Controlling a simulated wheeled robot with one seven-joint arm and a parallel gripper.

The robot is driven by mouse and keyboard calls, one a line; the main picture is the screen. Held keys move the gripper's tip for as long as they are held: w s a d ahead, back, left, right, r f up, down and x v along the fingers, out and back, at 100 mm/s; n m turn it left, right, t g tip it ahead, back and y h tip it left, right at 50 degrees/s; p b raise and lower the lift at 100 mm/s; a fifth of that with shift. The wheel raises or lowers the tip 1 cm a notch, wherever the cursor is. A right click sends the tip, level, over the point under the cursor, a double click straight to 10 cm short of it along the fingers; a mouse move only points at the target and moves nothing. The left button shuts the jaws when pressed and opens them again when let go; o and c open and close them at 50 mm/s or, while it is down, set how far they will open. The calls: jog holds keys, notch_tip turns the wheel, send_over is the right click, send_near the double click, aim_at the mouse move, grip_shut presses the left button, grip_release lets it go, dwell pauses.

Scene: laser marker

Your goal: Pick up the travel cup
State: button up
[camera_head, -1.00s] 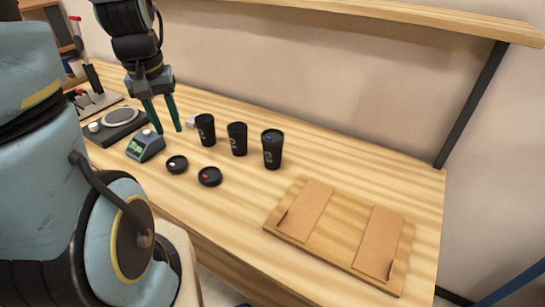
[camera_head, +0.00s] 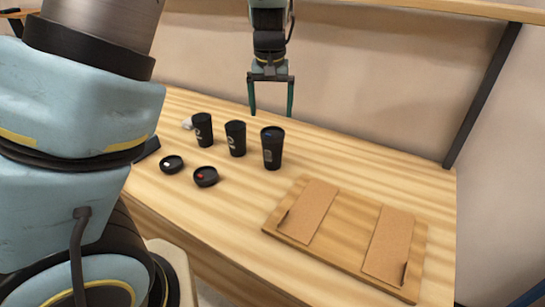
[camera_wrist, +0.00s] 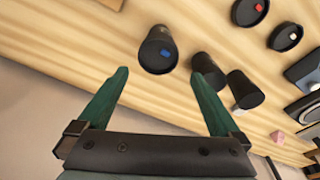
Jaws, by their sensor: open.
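Three black cups stand in a row on the wooden table. The right cup (camera_head: 272,149) has a closed top with a small blue mark; it also shows in the wrist view (camera_wrist: 157,52), just beyond and between my fingertips. The middle cup (camera_head: 236,139) and the left cup (camera_head: 203,130) carry pale logos. My gripper (camera_head: 271,98) is open and empty, with its fingers pointing down. In the head view it appears just above and behind the right cup, not touching it. Which cup is the travel cup is not marked beyond the blue-marked top.
Two loose black lids lie in front of the cups, one with a white tab (camera_head: 172,164) and one with a red tab (camera_head: 205,176). A wooden board (camera_head: 343,237) with two brown panels lies at the right. A shelf (camera_head: 420,10) runs above the table.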

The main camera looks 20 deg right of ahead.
aim_at(273, 135)
jog(key=f, duration=0.3)
jog(key=f+p, duration=0.1)
jog(key=f, duration=0.2)
jog(key=w+f, duration=0.1)
jog(key=f, duration=0.1)
jog(key=shift+d+f, duration=0.35)
jog(key=shift+f, duration=0.05)
jog(key=shift+s, duration=0.1)
jog(key=c, duration=0.6)
